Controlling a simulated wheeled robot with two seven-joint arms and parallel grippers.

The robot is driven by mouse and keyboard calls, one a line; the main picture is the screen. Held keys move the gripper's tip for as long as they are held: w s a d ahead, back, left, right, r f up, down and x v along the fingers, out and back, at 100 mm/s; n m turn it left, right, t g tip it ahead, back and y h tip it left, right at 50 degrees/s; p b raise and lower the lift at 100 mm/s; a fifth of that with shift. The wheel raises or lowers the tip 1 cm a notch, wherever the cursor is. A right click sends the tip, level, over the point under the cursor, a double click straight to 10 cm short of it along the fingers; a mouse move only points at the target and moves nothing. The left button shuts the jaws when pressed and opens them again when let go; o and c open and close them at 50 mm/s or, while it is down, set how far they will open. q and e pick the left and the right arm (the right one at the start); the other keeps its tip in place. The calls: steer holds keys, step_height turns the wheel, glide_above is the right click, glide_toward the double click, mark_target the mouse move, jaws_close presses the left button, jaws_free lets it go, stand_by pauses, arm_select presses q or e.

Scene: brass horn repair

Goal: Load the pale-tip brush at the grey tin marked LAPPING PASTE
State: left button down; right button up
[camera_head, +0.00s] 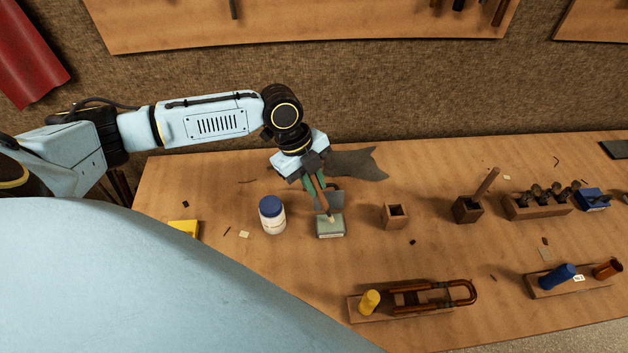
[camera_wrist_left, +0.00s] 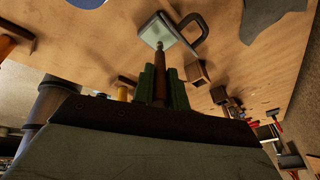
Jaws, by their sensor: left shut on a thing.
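My left gripper (camera_head: 316,183) is shut on a wooden-handled brush (camera_head: 321,198), its green finger pads on either side of the handle. In the left wrist view the brush (camera_wrist_left: 160,62) points away from the gripper. The brush's lower end is at the top of the grey-green tin (camera_head: 331,233); whether it touches the contents I cannot tell. The tin (camera_wrist_left: 149,34) shows a pale top in the left wrist view, with a dark loop beside it. The brush tip is too small to judge, and the marking cannot be read. My right gripper is not in view.
A white jar with a blue lid (camera_head: 272,218) stands left of the tin. An open wooden block (camera_head: 396,217) stands to the right, then a block holding a stick (camera_head: 467,210). A brass slide on a wooden stand (camera_head: 400,310) lies in front. Bare bench (camera_head: 225,172) shows behind the jar.

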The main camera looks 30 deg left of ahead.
arm_select(q)
steer(key=shift+f+b, duration=0.3)
steer(key=shift+f, duration=0.25)
stand_by(0.9)
steer(key=shift+f+p, duration=0.15)
steer(key=shift+p, duration=0.15)
stand_by(1.4)
steer(key=shift+s, duration=0.1)
step_height(320, 180, up, 7)
steer(key=p, duration=0.7)
stand_by(0.7)
